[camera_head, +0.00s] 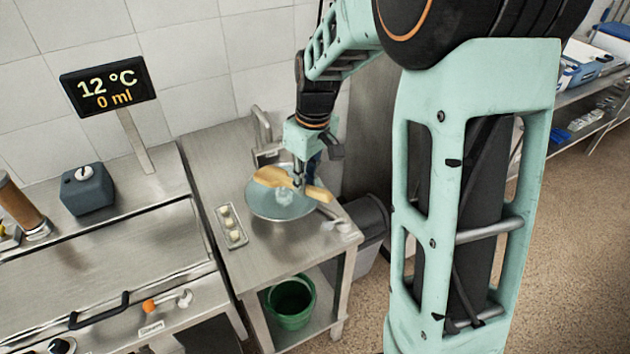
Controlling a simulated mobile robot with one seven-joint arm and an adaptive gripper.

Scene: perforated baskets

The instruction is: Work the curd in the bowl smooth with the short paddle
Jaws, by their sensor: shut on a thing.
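The bowl (262,208) is a wide, shallow, grey metal bowl on the small steel table. My gripper (298,186) is over the bowl, pointing down, and is shut on the wooden short paddle (271,177). The paddle lies crosswise over the bowl, with its broad end to the left and its narrower end (320,194) at the right rim. I cannot tell whether the paddle touches the bowl. A small pale patch shows below the gripper inside the bowl; I cannot tell whether it is curd. The fingertips are too small to make out clearly.
A narrow tray (239,239) with three pale balls stands left of the bowl. A green bucket (291,302) is on the shelf below. A display (108,88) reads 12 °C and 0 ml. A steel vat (100,265) adjoins at left; a grey bin (369,222) stands right.

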